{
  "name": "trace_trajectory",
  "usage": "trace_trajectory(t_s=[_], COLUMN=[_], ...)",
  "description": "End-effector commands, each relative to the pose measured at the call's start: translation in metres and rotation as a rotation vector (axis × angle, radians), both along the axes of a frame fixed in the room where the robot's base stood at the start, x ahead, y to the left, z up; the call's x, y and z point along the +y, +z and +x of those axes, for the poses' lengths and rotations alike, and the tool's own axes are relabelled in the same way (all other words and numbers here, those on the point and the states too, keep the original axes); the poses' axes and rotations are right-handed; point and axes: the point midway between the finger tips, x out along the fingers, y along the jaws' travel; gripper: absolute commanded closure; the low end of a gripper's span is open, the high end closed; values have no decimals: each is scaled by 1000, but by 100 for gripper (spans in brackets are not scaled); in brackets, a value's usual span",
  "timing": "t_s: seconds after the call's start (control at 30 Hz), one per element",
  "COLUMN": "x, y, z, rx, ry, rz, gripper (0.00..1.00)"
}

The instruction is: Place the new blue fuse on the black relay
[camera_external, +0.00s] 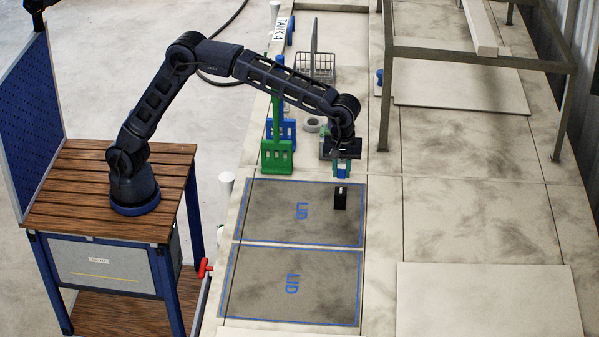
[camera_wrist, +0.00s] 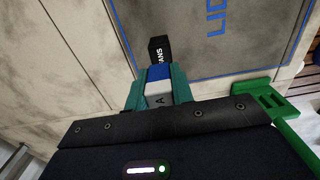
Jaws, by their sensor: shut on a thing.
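The black relay (camera_external: 340,198) stands on the upper grey panel marked LID, near its right edge. In the wrist view the relay (camera_wrist: 159,46) shows just beyond my fingertips, with white letters on its side. My gripper (camera_external: 342,169) is above and behind the relay in the external view, pointing down. In the wrist view its teal fingers (camera_wrist: 159,88) are shut on the blue fuse (camera_wrist: 159,73), which has a pale grey body marked with a letter A. The fuse's blue end points toward the relay. I cannot tell whether they touch.
A green bracket (camera_external: 277,157) and a blue bracket (camera_external: 288,130) stand left of my gripper. A grey ring (camera_external: 311,125) and a wire basket (camera_external: 316,66) are behind. A metal frame (camera_external: 473,52) stands at the back right. The lower lid (camera_external: 325,288) is clear.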

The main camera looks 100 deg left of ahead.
Motion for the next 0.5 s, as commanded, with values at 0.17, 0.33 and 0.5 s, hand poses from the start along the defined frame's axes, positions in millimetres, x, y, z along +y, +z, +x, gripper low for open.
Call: trace_trajectory(t_s=[0.17,0.33,0.5], x=[0,0,0], y=[-12,-25,-48], z=[0,0,0], rx=[0,1,0], ry=[0,0,-1], rz=[0,0,1], gripper=[100,100,100])
